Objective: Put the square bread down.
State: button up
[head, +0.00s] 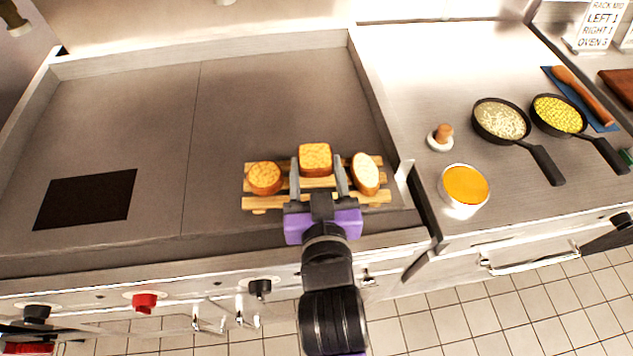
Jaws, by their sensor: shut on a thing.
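The square bread (315,157) is a golden toasted piece with a brown crust. It is between the fingertips of my gripper (318,172), at the middle of a slatted wooden rack (262,203). My gripper is shut on the square bread. I cannot tell whether the bread touches the slats or hangs just above them. A round bread (264,177) lies on the rack to the left. An oval bread slice (366,173) lies on the rack to the right. My gripper's fingers and purple body hide part of the rack's middle.
The rack stands on a grey griddle (130,120) near its front right corner. A dark square (86,198) lies at left. On the right counter are a bowl of orange soup (465,186), a small knobbed press (440,137), and two black pans (501,119) (559,114).

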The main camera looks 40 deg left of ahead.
aim_at(316, 185)
jog(key=shift+f, duration=2.2)
jog(key=shift+f+b, duration=0.15)
jog(key=shift+b, duration=0.2)
jog(key=o, duration=1.3)
jog(key=shift+o, duration=0.2)
jog(key=shift+r, duration=0.25)
jog(key=b+v, duration=0.1)
jog(key=v, duration=1.1)
jog(key=shift+f+b, duration=0.2)
jog(key=shift+b, duration=0.1)
jog(key=shift+d, duration=0.1)
